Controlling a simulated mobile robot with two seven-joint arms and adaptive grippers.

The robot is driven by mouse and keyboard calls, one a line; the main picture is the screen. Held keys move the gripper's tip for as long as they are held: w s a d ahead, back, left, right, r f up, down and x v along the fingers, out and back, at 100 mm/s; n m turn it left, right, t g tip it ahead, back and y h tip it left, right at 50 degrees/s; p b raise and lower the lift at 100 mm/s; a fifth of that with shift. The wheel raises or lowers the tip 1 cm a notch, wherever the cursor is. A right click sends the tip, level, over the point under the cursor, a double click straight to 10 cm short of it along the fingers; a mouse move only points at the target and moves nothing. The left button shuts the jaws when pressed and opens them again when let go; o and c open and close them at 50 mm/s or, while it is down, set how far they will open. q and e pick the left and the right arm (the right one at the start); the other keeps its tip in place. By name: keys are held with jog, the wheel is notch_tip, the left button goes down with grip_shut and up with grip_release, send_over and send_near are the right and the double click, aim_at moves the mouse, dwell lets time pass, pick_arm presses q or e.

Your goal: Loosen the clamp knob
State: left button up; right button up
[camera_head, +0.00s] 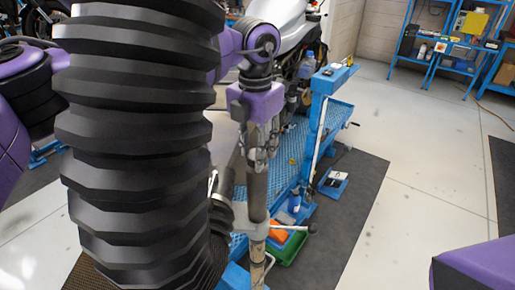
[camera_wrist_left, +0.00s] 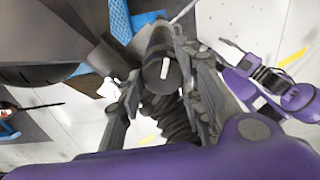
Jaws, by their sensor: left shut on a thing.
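My left gripper (camera_head: 260,150) points down in the head view, over the top of an upright grey-brown post. In the left wrist view its two jointed fingers (camera_wrist_left: 164,62) close from both sides on the clamp knob (camera_wrist_left: 156,74), a dark round knob with a white mark on its face. In the head view the knob cannot be made out between the fingers. My right gripper is not in view.
A blue motorcycle lift (camera_head: 337,118) stands behind the post, with a motorcycle (camera_head: 290,22) on it. A green tray with an orange item (camera_head: 278,237) lies low beside the post. Blue shelves (camera_head: 440,62) stand at the back right. The floor to the right is largely clear.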

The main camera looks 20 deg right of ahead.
aim_at(253, 152)
pick_arm(q)
jog(key=shift+w+a+r+n, duration=0.15)
jog(key=shift+w+r+n, duration=0.1)
jog(key=shift+n, duration=0.15)
jog(key=o, duration=1)
jog(key=shift+f, duration=0.1)
jog(key=shift+o, duration=0.3)
jog(key=shift+f, duration=0.1)
jog(key=shift+s+r, duration=0.1)
jog(key=shift+r, duration=0.15)
notch_tip(253, 152, up, 12)
jog(key=shift+f, duration=0.25)
